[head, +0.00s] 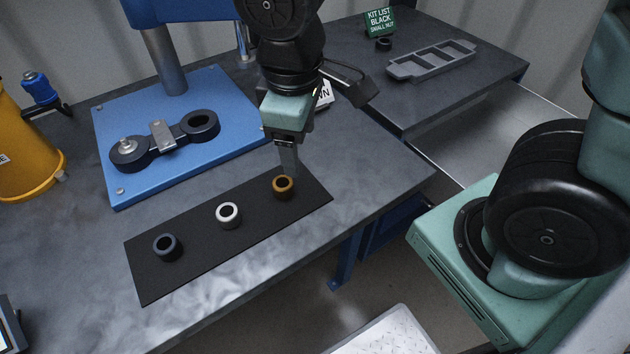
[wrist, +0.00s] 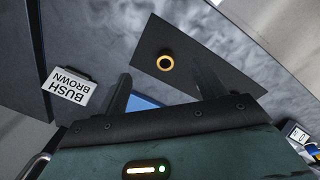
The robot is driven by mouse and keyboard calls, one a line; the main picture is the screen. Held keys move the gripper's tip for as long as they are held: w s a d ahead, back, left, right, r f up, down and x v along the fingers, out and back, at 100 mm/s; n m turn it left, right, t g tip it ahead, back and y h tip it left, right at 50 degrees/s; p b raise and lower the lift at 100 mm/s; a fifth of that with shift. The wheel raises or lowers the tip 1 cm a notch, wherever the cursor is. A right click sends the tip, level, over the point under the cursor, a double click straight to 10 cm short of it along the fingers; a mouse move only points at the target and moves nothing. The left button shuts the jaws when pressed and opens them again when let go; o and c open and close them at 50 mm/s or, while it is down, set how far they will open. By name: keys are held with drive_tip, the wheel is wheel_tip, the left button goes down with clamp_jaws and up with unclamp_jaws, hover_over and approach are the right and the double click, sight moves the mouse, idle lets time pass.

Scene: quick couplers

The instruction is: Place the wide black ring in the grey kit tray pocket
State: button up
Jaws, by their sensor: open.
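The grey kit tray (head: 432,62) with its open pockets lies on the far right table, and the pockets look empty. A small black ring (head: 383,44) sits behind it, by the green sign. On the black mat (head: 190,265) a dark slate-blue or black ring (head: 165,247) lies at the left, a white ring (head: 228,215) in the middle and a brown ring (head: 283,187) at the right. I cannot tell which ring is the wide black one. My gripper (head: 288,168) is open and empty above the brown ring, which shows beyond the fingers in the wrist view (wrist: 167,62).
A blue press base (head: 190,175) carries a dark two-ring fixture (head: 165,140). A yellow bucket (head: 25,140) stands at the left. A green sign (head: 379,22) reads "KIT LIST BLACK SMALL NUT". A "BUSH BROWN" label (wrist: 68,88) stands near my gripper. The front right of the near table is clear.

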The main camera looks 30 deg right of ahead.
drive_tip(key=shift+o, duration=0.3)
drive_tip(key=s+a+m+y, duration=0.1)
drive_tip(key=s+a, duration=0.1)
drive_tip(key=s, duration=0.7)
drive_tip(key=shift+s+a+r+m+g, duration=0.25)
drive_tip(key=shift+a+r+m+g, duration=0.1)
drive_tip(key=shift+r+m+g, duration=0.1)
drive_tip(key=w+d+m+t+p, duration=0.2)
drive_tip(key=w+d+m, duration=0.2)
drive_tip(key=w+d, duration=0.85)
wheel_tip(320, 180, up, 2)
drive_tip(key=n+h, duration=0.4)
drive_tip(key=n, duration=1.7)
hover_over(384, 41)
drive_tip(key=s+a, duration=0.4)
drive_tip(key=a, duration=0.1)
drive_tip(key=shift+t, duration=0.35)
drive_tip(key=p+x, duration=0.1)
drive_tip(key=x, duration=0.4)
drive_tip(key=p+x, duration=0.1)
drive_tip(key=x, duration=0.5)
drive_tip(key=p+x, duration=0.1)
drive_tip(key=x, duration=0.4)
drive_tip(key=shift+w+a+f+p, duration=0.15)
drive_tip(key=shift+a+f+p, duration=0.1)
drive_tip(key=shift+f+p, duration=0.1)
